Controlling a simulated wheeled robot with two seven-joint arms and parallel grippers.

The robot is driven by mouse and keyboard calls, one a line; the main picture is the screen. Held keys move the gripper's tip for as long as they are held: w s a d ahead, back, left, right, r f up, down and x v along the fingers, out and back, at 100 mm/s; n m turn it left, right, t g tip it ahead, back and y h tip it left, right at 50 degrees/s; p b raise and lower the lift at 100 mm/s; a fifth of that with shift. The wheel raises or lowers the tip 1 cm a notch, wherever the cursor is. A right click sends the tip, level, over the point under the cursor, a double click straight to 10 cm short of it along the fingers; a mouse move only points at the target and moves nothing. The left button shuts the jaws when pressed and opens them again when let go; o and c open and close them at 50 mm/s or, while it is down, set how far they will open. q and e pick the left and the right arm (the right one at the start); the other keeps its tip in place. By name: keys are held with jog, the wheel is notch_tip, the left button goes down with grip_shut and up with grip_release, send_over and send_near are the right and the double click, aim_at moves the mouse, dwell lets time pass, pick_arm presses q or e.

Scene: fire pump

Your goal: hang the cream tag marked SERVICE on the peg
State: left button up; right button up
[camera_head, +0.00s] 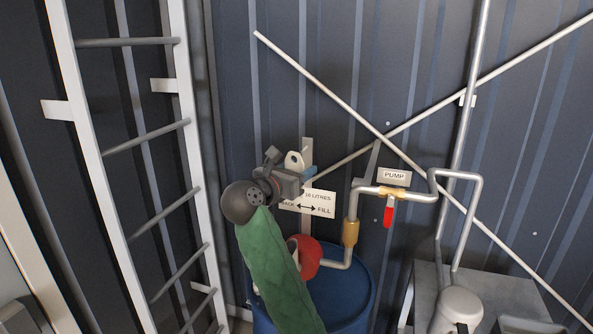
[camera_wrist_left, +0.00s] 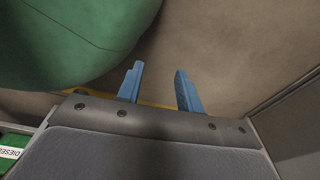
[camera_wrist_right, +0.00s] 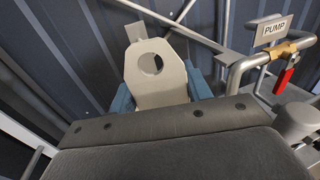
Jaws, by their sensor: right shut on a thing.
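The cream tag (camera_wrist_right: 158,78), with a rounded top and a round hole, is upright between the blue fingers of my right gripper (camera_wrist_right: 165,95), which is shut on it. No lettering shows on the face I see. In the head view the tag (camera_head: 293,160) stands up from my right gripper (camera_head: 305,174), in front of a grey upright strip (camera_head: 307,148) on the wall. The strip's top (camera_wrist_right: 134,33) shows behind the tag in the right wrist view. I cannot make out the peg. My left gripper (camera_wrist_left: 160,88) is open and empty in the left wrist view.
A white label with a double arrow (camera_head: 318,207) is just below my right gripper. A pipe with a red-handled valve (camera_head: 388,215) and a PUMP sign (camera_head: 394,176) are to the right. A blue drum (camera_head: 355,290) stands below; a ladder (camera_head: 190,150) is left.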

aim_at(309, 160)
jog(key=shift+w+d+f+p, duration=0.1)
jog(key=shift+w+d+p, duration=0.15)
jog(key=shift+w, duration=0.6)
jog(key=shift+w+d+p, duration=0.1)
jog(key=shift+w+d, duration=0.2)
jog(key=shift+w, duration=0.5)
jog(key=shift+w+d+f+p, duration=0.1)
jog(key=shift+w+d+p, duration=0.15)
jog(key=shift+w, duration=0.6)
jog(key=shift+w+d, duration=0.15)
jog(key=shift+w, duration=0.2)
jog(key=shift+w+d+f, duration=0.1)
jog(key=shift+w+f, duration=0.05)
jog(key=shift+w, duration=0.1)
pick_arm(q)
jog(key=shift+s+a+f+b, duration=0.15)
jog(key=shift+s+b, duration=0.35)
jog(key=shift+s, duration=0.45)
pick_arm(e)
jog(key=shift+w+d, duration=0.1)
jog(key=shift+w, duration=0.25)
pick_arm(q)
jog(key=shift+w, duration=0.9)
pick_arm(e)
jog(key=shift+w, duration=0.1)
